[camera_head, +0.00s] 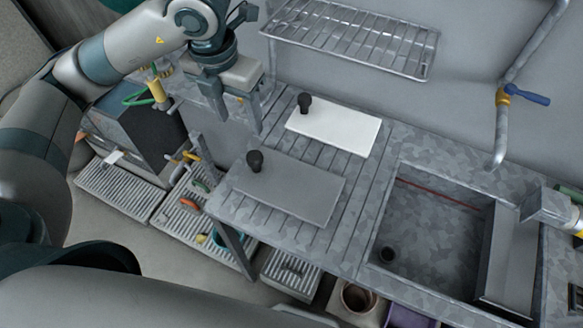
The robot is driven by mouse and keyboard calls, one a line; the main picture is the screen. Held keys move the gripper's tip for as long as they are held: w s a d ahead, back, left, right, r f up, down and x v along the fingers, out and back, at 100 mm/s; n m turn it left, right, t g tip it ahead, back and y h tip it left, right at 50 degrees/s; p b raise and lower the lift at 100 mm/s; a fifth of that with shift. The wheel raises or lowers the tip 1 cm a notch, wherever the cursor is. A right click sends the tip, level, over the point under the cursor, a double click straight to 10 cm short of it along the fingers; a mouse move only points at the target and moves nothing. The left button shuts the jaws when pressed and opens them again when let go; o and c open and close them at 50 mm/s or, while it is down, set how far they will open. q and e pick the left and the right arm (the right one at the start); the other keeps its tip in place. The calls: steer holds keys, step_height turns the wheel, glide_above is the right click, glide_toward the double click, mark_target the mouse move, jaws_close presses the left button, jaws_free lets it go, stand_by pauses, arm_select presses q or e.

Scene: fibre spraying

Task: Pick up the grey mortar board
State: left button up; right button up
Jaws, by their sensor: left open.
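The grey mortar board (298,192) lies flat on the ribbed left part of the metal sink counter. A black knob handle (255,160) stands up at its left end. A similar white board (345,130) with its own black knob (304,103) lies behind it. My left gripper (238,118) is open and empty, pointing down. In the picture it is above and slightly left of the grey board's knob, apart from it. My right gripper is not in view.
A sink basin (436,237) is right of the boards. A wire rack (350,38) hangs on the wall above. A tap pipe with a blue lever (527,97) is at the right. Slatted trays (120,188) and a dark machine (140,130) are at the left.

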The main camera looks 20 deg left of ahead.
arm_select(q)
steer(key=p, duration=0.3)
glide_above(253, 155)
steer(key=f, duration=1)
steer(key=shift+s+a+f, duration=0.1)
steer(key=shift+s+f, duration=0.25)
steer(key=shift+s, duration=0.05)
steer(key=shift+w+f, duration=0.1)
steer(key=shift+f, duration=0.55)
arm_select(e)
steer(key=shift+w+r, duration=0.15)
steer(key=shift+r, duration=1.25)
